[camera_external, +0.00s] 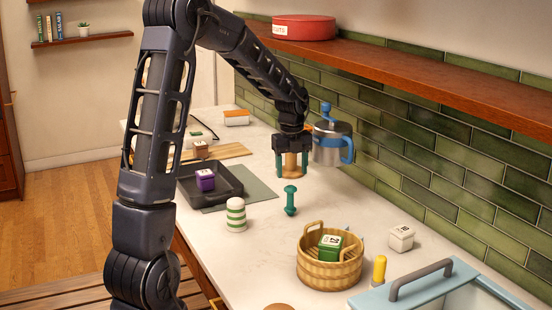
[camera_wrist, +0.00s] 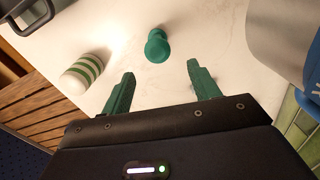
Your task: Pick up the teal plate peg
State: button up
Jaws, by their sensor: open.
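The teal plate peg (camera_external: 290,200) stands upright on the pale counter, with a round knob on top and a wider foot. It also shows in the wrist view (camera_wrist: 157,46), beyond my fingertips and roughly centred between them. My gripper (camera_external: 292,175) is open above the counter, higher than the peg and slightly behind it in the external view. Its two teal fingers also show spread apart in the wrist view (camera_wrist: 160,73), with nothing between them there. A tan-brown object (camera_external: 291,162) shows between the fingers in the external view, apparently behind them.
A green-striped white shaker (camera_external: 236,216) stands left of the peg. A blue-handled metal pot (camera_external: 332,143) is close right of my gripper. A dark tray (camera_external: 228,172) is left. A wooden shelf (camera_external: 420,75) overhangs the right side.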

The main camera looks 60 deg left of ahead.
aim_at(292, 187)
notch_tip(292, 187, down, 6)
jog(key=shift+a+r, duration=0.1)
jog(key=shift+a+f, duration=0.15)
jog(key=shift+f, duration=1.15)
jog(key=shift+a+f, duration=0.15)
jog(key=shift+f, duration=1.15)
jog(key=c, duration=1)
jog(key=shift+r, duration=0.15)
jog(key=shift+c, duration=0.2)
